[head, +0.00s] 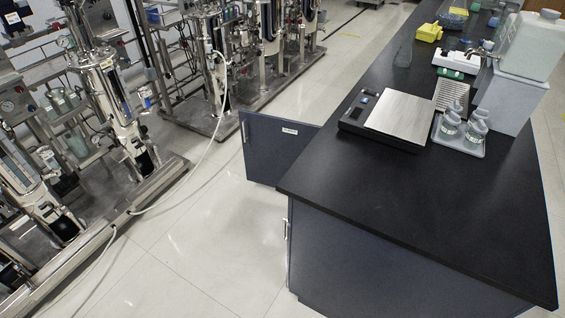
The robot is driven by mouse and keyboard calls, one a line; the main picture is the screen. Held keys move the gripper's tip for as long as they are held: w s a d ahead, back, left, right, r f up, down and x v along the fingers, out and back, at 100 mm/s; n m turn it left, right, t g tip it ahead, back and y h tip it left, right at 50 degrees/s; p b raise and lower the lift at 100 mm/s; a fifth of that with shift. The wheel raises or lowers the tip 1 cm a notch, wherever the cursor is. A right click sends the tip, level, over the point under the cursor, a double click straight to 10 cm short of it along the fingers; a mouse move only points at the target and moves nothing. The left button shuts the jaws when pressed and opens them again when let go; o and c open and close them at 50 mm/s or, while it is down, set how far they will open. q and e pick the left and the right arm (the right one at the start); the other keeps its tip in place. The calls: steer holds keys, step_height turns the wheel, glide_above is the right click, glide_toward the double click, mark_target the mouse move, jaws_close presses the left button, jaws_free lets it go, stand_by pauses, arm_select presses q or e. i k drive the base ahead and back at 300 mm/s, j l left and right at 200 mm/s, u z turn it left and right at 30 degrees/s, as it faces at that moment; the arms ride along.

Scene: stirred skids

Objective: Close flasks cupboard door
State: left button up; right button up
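The cupboard door (275,148) is dark blue-grey and stands open. It sticks out to the left from the side of the black-topped bench, with a small white label (289,131) near its upper right. A metal handle (245,131) shows at its left, outer edge. The label's writing is too small to read. The door's hinge side and the inside of the cupboard are hidden behind the bench top. Neither of my grippers is in view.
The bench top (330,193) carries a scale (398,115), a tray of bottles (458,146) and a large carboy (528,45). Another handle (286,229) is on the near cabinet. Steel skids (110,95) stand left, with a pale hose (205,160) on the floor. Tiled floor (215,235) before the door is clear.

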mark_target(271, 144)
steer(key=i+j+z, duration=0.2)
steer(key=i+j, duration=0.3)
steer(key=i+j+z, duration=0.25)
steer(key=i+j, duration=0.15)
steer(key=j, duration=0.2)
